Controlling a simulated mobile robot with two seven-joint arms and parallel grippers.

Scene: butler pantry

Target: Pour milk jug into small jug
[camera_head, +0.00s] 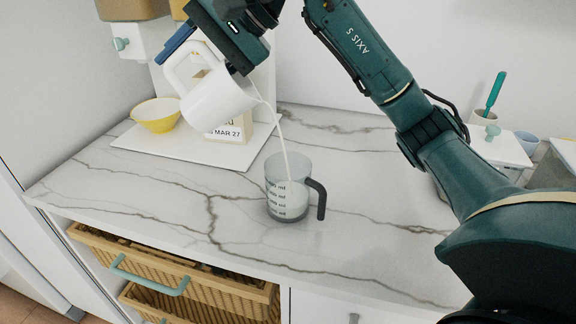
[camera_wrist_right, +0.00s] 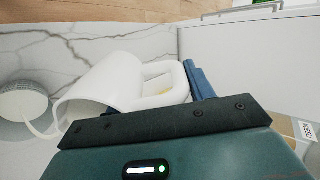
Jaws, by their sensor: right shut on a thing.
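The white milk jug (camera_head: 218,104) is tilted in the air, its mouth toward the right. My right gripper (camera_head: 186,50) is shut on it from above; the grip itself is partly hidden by the gripper body. In the right wrist view the milk jug (camera_wrist_right: 112,84) lies along the blue and dark fingers. A thin stream of milk (camera_head: 284,142) runs from its lip down into the small jug (camera_head: 290,168). The small jug is clear, with printed marks and a dark handle on its right. It stands upright on the counter, with white milk in its lower part. My left gripper is not in view.
A white board (camera_head: 150,142) at the back left bears a yellow bowl (camera_head: 156,114) and a date block (camera_head: 236,128). The marble counter (camera_head: 150,195) is clear around the small jug. A teal-handled utensil (camera_head: 495,92) stands at the back right. Wicker drawers (camera_head: 200,284) are below the counter.

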